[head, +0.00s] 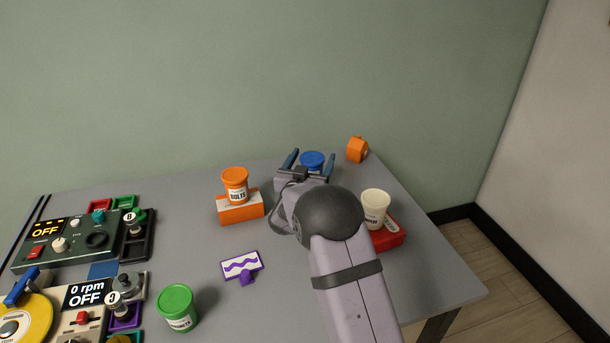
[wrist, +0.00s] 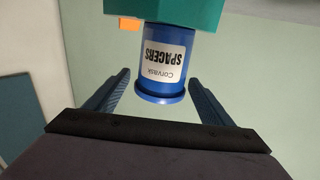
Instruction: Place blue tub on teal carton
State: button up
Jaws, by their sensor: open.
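The blue tub (wrist: 166,62), labelled "SPACERS", is upside down in the wrist view, with its base against the teal carton (wrist: 205,14). It appears to stand upright on the carton. In the head view only the tub's blue lid (head: 312,158) shows, at the back of the table; the carton is hidden behind my gripper there. My gripper (head: 309,160) is open, one finger on each side of the tub. In the wrist view my gripper (wrist: 158,74) shows clear gaps between both fingers and the tub.
An orange tub (head: 235,180) stands on an orange carton (head: 240,208) to the left. A white tub (head: 375,207) is on a red carton (head: 390,239) at right. An orange object (head: 357,150) sits behind. A purple-wave sign (head: 242,265) and green tub (head: 177,307) are nearer.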

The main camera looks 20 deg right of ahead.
jog(key=v, duration=0.8)
jog(key=shift+s+b, duration=0.2)
jog(key=shift+b, duration=0.1)
jog(key=shift+r, duration=0.1)
jog(key=shift+a+r+y+p, duration=0.1)
jog(key=shift+a+y+p, duration=0.1)
jog(key=shift+y+p, duration=0.2)
jog(key=s+a+n+g+y+p, duration=0.55)
jog(key=s+a+y+p, duration=0.35)
jog(key=s, duration=0.3)
jog(key=s+d+r+g+p, duration=0.1)
jog(key=s+g+p, duration=0.3)
jog(key=s, duration=0.9)
jog(key=s+d+r+g+p, duration=0.2)
jog(key=s+g+p, duration=0.2)
jog(key=s, duration=0.9)
jog(key=shift+d+r+n+g, duration=0.2)
jog(key=shift+d+n+g, duration=0.25)
jog(key=shift+g, duration=0.4)
